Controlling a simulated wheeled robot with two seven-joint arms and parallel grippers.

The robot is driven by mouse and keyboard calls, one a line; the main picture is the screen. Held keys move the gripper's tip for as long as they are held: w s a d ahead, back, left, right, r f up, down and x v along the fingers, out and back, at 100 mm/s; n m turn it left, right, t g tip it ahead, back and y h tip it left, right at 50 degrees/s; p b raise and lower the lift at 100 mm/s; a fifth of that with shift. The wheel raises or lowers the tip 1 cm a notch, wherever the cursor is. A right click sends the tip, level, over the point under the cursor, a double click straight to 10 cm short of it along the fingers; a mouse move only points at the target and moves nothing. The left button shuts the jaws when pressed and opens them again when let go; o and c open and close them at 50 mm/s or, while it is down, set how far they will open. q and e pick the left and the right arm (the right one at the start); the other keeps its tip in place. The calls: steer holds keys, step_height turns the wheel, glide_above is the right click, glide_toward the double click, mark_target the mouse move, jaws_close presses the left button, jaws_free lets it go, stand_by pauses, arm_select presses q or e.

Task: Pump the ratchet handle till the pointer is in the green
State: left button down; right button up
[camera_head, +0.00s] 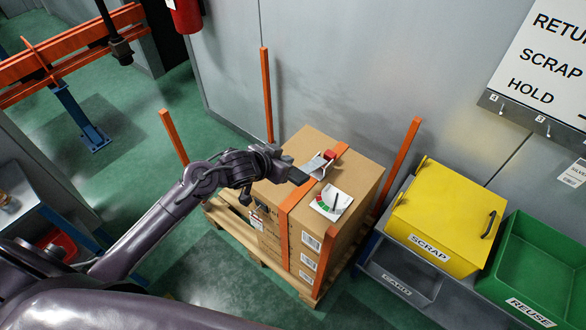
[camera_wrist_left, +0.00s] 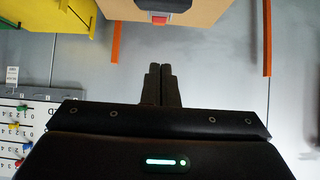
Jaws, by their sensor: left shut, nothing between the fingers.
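The ratchet (camera_head: 318,166) with its red-ended handle (camera_head: 329,155) sits on the orange strap (camera_head: 296,197) over the top of a cardboard box stack (camera_head: 343,178). The dial plate (camera_head: 331,202) lies on the box top in front of it, with red and green marks; the pointer is too small to read surely. My left gripper (camera_head: 303,174) is shut and empty, its tips close to the ratchet's left side; contact cannot be told. In the left wrist view the shut fingers (camera_wrist_left: 160,85) stand below the red end (camera_wrist_left: 159,18) at the box edge. My right gripper is not in view.
The boxes stand on a wooden pallet (camera_head: 236,232) between orange posts (camera_head: 401,158). A yellow scrap bin (camera_head: 445,215) and a green reuse bin (camera_head: 540,262) are to the right. A grey wall is behind. Green floor is open at the left.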

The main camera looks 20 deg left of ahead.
arm_select(q)
glide_above(293, 174)
steer(key=w, duration=0.2)
steer(key=f, duration=0.4)
steer(key=shift+s+d+p, duration=0.2)
steer(key=shift+d+p, duration=0.15)
steer(key=shift+d, duration=0.05)
steer(key=shift+s+a+f+p, duration=0.15)
steer(key=shift+s+f+p, duration=0.2)
steer(key=shift+f, duration=0.25)
steer(key=shift+s+a+f+p, duration=0.1)
steer(key=shift+s+f+p, duration=0.15)
steer(key=shift+f, duration=0.3)
steer(key=shift+s+a+f, duration=0.1)
steer(key=shift+s+f, duration=0.25)
steer(key=shift+f, duration=0.25)
